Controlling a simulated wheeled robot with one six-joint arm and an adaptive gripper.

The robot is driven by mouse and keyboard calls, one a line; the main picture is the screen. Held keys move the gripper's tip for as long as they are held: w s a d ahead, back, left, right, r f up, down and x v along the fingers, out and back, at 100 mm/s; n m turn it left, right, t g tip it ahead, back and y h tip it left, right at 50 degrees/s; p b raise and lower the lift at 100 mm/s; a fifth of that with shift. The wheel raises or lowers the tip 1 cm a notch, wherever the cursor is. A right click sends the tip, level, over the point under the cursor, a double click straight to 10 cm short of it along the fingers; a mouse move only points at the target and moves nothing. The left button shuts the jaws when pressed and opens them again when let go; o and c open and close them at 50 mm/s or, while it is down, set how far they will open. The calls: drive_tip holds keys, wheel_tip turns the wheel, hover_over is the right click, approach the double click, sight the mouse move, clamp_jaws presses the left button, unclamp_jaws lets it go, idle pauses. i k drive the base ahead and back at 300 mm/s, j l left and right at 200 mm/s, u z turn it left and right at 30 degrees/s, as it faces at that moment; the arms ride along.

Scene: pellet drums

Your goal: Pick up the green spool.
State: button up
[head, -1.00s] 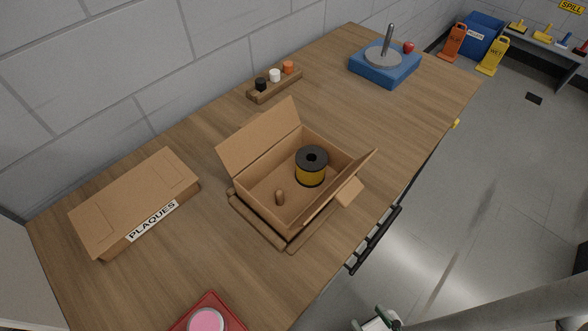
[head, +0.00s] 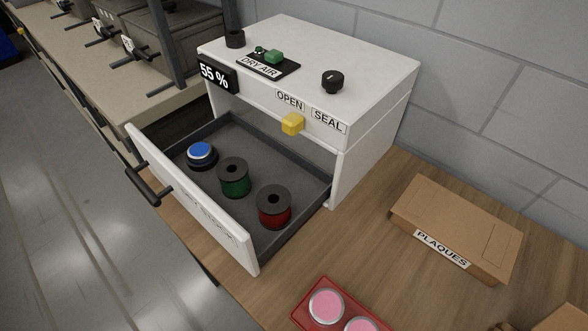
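The green spool (head: 234,178) stands upright in the open drawer (head: 250,243) of the white dry-air cabinet (head: 375,85). It has dark flanges and green windings. It stands between a blue-topped spool (head: 201,155) on the left and a red spool (head: 273,206) on the right. My gripper is not in the head view now.
The drawer's front panel has a dark handle (head: 148,186). A PLAQUES box (head: 465,215) and a red tray (head: 322,283) with pink discs lie on the wooden bench.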

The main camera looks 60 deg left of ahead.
sight(233, 175)
drive_tip(key=u, duration=1.75)
